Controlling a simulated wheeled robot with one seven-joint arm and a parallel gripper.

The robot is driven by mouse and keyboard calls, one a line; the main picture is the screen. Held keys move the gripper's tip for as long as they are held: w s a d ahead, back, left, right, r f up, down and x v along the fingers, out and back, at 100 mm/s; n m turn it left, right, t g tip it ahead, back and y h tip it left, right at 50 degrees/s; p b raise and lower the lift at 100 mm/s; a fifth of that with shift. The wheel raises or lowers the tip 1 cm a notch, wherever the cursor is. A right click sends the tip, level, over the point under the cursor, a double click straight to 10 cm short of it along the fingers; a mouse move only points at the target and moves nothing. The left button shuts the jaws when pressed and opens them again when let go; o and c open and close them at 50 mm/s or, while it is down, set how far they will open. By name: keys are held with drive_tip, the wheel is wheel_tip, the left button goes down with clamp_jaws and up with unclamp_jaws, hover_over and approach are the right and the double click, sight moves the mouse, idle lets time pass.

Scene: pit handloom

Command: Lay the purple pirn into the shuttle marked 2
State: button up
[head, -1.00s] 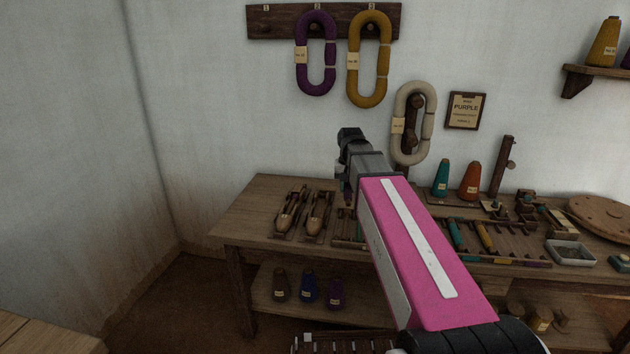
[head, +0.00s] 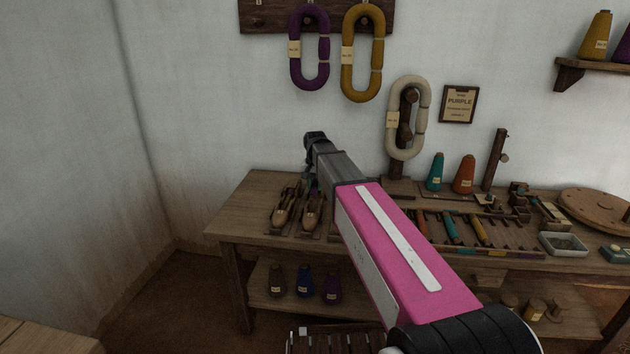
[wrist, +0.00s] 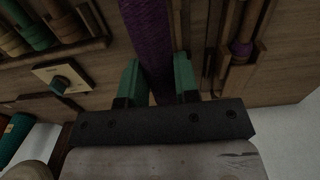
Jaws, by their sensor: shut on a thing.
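My gripper (wrist: 158,78) is shut on the purple pirn (wrist: 148,30) in the wrist view, with one green finger on each side of it. The pirn runs up out of the top of the picture, above the bench. In the head view my gripper (head: 309,178) hangs over the back of the two wooden shuttles, and I cannot make out the pirn there. The left shuttle (head: 282,215) and right shuttle (head: 310,214) lie side by side at the bench's left end. A shuttle (wrist: 238,75) with a purple spot shows right of the pirn in the wrist view. I cannot read the shuttle numbers.
A rack of coloured pirns (head: 450,228) lies right of my arm on the bench (head: 236,218). Teal (head: 435,172) and orange (head: 464,174) cones and a wooden post (head: 495,160) stand behind it. Yarn hanks hang on the wall, a white one (head: 422,118) lowest.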

sight(315, 184)
drive_tip(key=shift+f, duration=2.3)
drive_tip(key=o, duration=1)
drive_tip(key=shift+r, duration=4)
